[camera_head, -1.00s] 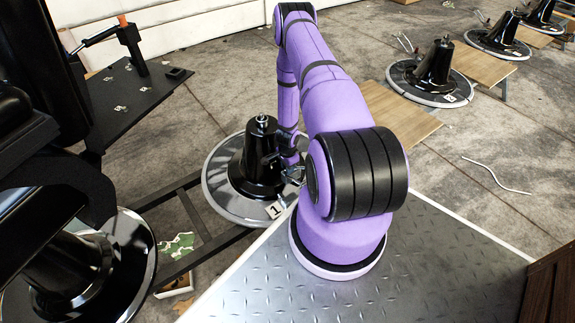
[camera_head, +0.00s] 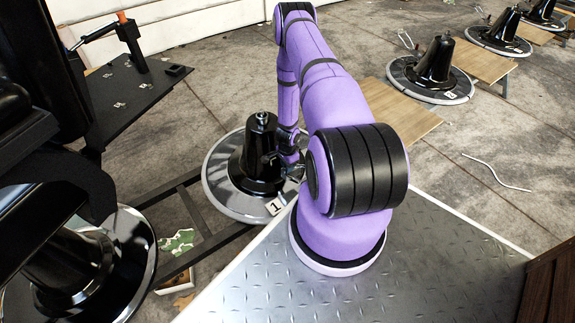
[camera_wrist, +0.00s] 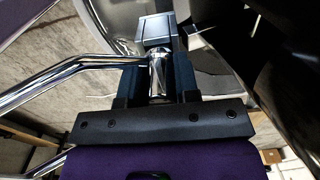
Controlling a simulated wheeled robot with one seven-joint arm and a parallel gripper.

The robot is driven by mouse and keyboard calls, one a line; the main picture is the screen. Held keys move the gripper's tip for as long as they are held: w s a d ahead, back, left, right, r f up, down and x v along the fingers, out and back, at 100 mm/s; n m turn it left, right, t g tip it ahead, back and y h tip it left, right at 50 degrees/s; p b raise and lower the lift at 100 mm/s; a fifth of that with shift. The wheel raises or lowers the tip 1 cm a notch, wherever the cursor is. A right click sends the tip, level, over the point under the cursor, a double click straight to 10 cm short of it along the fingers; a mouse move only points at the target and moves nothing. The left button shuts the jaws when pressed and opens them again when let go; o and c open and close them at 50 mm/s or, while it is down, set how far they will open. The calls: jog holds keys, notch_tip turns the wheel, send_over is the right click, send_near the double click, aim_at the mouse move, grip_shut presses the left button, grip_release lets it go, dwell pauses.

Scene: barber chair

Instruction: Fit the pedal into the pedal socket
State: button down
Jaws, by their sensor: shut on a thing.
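The pedal (camera_wrist: 75,73) is a bent chrome tube. In the wrist view it runs from the left to a short upright chrome piece between my fingers. My gripper (camera_wrist: 158,75) is shut on it, with dark fingers on both sides. In the head view my gripper (camera_head: 291,162) is low at the right side of the glossy black cone base (camera_head: 255,165), largely hidden by my purple arm. A grey squared block (camera_wrist: 156,30) lies just beyond the fingertips in the wrist view; I cannot tell whether it is the pedal socket or whether the pedal is in it.
The cone stands on a round grey disc (camera_head: 222,201) with a number 1 tag (camera_head: 275,207). A large black chair (camera_head: 45,190) fills the left, with dark frame bars between. More cone bases (camera_head: 435,62) stand at the upper right.

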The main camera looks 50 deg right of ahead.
jog(key=shift+f, duration=0.25)
jog(key=c, duration=0.8)
grip_release()
jog(key=shift+r, duration=4)
